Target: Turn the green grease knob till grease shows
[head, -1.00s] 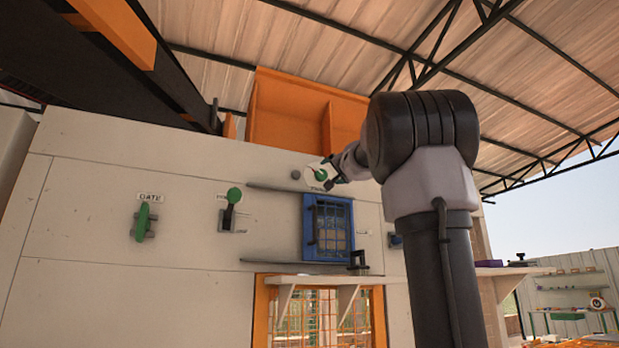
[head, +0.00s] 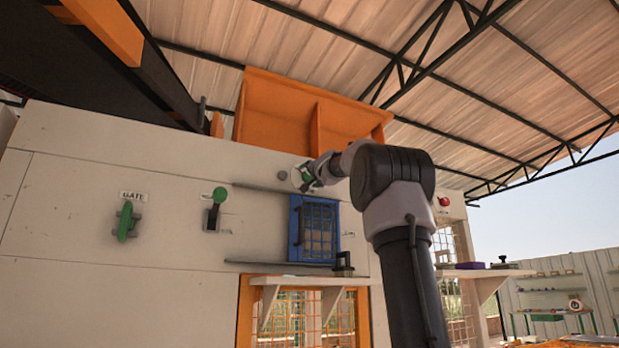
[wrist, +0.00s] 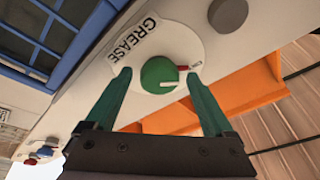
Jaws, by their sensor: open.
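The round green grease knob (wrist: 158,76) sits on a pale plate (wrist: 194,42) marked GREASE in the wrist view. It carries a white pointer line, and a small red mark (wrist: 187,68) lies beside it on the plate. My gripper (wrist: 157,73) is open, with one green finger on each side of the knob. Gaps show between the fingers and the knob, and I cannot tell the depth. In the head view my gripper (head: 308,180) is at the plate high on the press wall and partly covers it. No grease is visible.
A grey round knob (wrist: 228,14) is near the plate. The blue barred window (head: 314,230) is below, between two dark rails. The green gate handle (head: 126,221) and a green-knobbed lever (head: 216,208) are to the left. An orange hopper (head: 300,115) is above.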

